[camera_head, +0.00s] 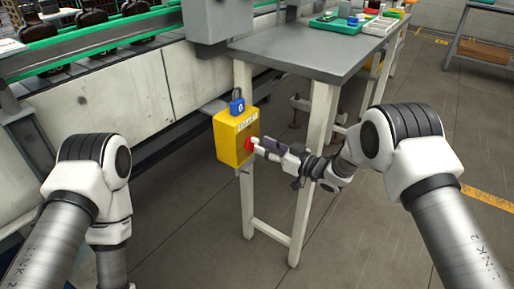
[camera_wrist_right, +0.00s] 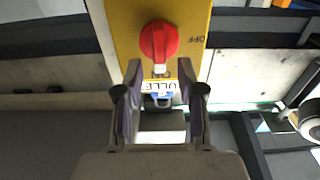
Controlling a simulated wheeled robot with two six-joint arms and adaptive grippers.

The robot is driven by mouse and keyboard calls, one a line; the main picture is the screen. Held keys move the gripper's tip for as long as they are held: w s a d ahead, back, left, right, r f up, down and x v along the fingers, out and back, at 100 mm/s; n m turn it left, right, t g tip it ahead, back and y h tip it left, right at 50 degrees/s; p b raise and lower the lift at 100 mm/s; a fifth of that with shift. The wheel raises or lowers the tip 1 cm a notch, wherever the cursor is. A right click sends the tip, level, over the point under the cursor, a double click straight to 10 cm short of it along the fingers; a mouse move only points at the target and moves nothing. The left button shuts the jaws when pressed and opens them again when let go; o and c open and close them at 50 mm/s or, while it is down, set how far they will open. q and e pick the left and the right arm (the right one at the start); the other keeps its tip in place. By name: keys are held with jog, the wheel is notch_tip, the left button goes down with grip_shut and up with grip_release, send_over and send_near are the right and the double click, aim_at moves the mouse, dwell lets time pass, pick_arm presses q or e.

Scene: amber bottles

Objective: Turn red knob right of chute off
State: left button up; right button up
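The red knob (camera_head: 250,146) is on the front of a yellow box (camera_head: 229,142) fixed by a leg of the grey table. In the right wrist view the red knob (camera_wrist_right: 159,38) appears just beyond the fingertips, its white-tipped end toward the partly hidden ON mark. OFF is printed to one side of it on the yellow face. My right gripper (camera_wrist_right: 160,72) is open, its two fingers spread apart in front of the knob; I see no clear grip on it. In the head view the right gripper (camera_head: 262,147) points at the knob. My left gripper is out of view.
A blue padlock (camera_head: 237,106) sits on top of the box, above a white label. The grey table (camera_head: 300,50) stands above and behind, with trays (camera_head: 335,24) on it. A conveyor (camera_head: 100,75) with dark bottles runs along the left. Floor in front is clear.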

jog(key=x, duration=0.2)
jog(key=shift+w+a+f, duration=0.1)
jog(key=shift+w+a, duration=0.1)
jog(key=shift+a, duration=0.1)
grip_shut()
jog(key=shift+n, duration=0.4)
jog(key=shift+s+a+f+n+b, duration=0.15)
jog(key=shift+n+b, duration=0.4)
jog(key=shift+n, duration=1)
jog(key=shift+s+n+b, duration=0.15)
jog(key=shift+n+b, duration=0.4)
jog(key=shift+n, duration=1)
grip_release()
